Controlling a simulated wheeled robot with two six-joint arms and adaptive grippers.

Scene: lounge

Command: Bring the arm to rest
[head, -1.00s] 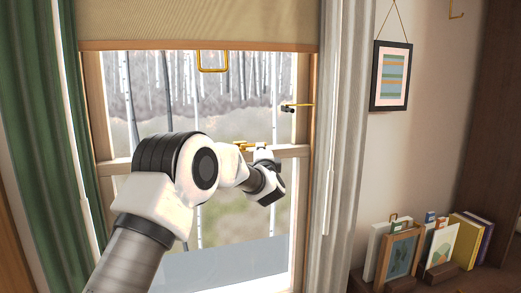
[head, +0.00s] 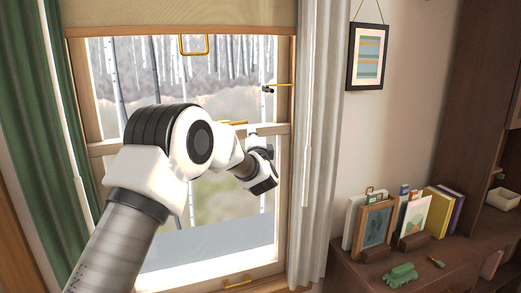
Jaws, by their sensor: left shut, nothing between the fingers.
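My left arm comes in from the lower left and reaches up in front of the window (head: 110,165). Its gripper (head: 265,185) is at the right of the window, in front of the glass below the middle rail. It points down and to the right, is shut and holds nothing that I can see. My right gripper is not in view.
A roller blind (head: 190,14) with a brass pull (head: 194,44) hangs above. A green curtain (head: 35,165) and a pale curtain (head: 316,140) flank the window. A wooden cabinet (head: 345,275) at the lower right carries books, frames and a green toy (head: 400,275).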

